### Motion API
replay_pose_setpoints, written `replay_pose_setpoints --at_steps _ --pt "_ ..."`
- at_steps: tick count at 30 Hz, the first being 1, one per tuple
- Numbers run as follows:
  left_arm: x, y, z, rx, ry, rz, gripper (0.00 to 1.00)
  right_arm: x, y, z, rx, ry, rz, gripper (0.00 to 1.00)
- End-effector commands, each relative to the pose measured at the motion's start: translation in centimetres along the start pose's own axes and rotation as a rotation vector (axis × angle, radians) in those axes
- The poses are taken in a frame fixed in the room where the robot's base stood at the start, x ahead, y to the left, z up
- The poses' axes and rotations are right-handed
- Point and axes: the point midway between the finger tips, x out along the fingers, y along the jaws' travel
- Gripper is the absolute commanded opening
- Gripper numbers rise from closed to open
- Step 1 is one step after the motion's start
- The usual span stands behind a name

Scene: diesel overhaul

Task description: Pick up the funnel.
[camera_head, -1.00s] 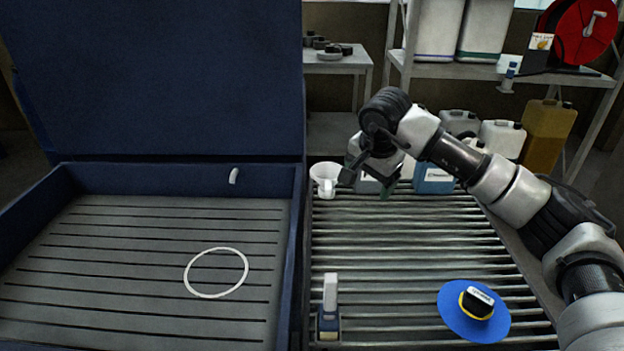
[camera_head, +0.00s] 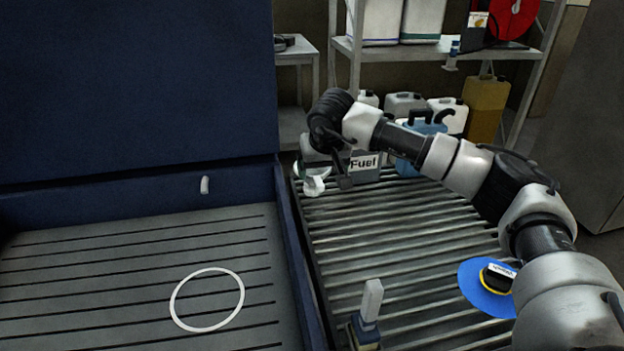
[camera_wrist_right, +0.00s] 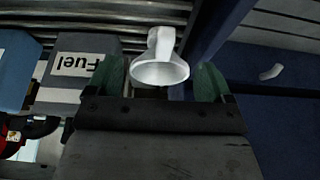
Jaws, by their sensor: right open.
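The white funnel (camera_head: 315,184) is at the far left end of the slatted rack, beside the blue wall of the box, partly hidden by my right gripper in the head view. In the right wrist view the funnel (camera_wrist_right: 160,66) shows its wide round mouth and a narrower part above it. My right gripper (camera_wrist_right: 168,82) is open, with one green-padded finger on each side of the funnel. I cannot tell whether either finger touches it. My left gripper is not in view.
A grey container marked Fuel (camera_head: 366,168) and a blue jug (camera_head: 424,132) stand close behind the gripper. A blue disc (camera_head: 478,290) lies at the right, and a white-and-blue bottle (camera_head: 368,310) stands in front. A white ring (camera_head: 207,329) lies in the blue box (camera_head: 290,240).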

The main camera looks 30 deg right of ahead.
Motion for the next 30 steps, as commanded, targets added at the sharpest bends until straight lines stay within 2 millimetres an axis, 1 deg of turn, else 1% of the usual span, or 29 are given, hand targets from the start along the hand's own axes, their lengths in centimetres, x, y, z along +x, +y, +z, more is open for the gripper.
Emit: replay_pose_setpoints --at_steps 6,9,12,18,23,30 --pt "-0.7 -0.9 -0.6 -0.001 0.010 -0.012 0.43 3.2 -0.5 0.1 0.000 -0.005 0.001 0.82" --pt "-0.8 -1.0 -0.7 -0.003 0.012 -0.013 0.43 4.3 -0.5 0.2 0.001 -0.004 0.000 0.82" --pt "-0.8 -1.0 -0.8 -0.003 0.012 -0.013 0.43 4.8 -0.4 0.2 0.001 -0.002 0.001 0.82" --pt "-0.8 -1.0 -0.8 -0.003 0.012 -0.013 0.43 4.8 -0.4 0.1 0.001 -0.001 0.000 0.82" --pt "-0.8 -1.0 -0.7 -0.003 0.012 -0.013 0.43 4.8 -0.4 0.1 0.001 -0.001 0.000 0.57" --pt "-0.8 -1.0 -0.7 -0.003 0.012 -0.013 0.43 4.8 -0.4 0.1 0.001 -0.001 0.000 0.21"
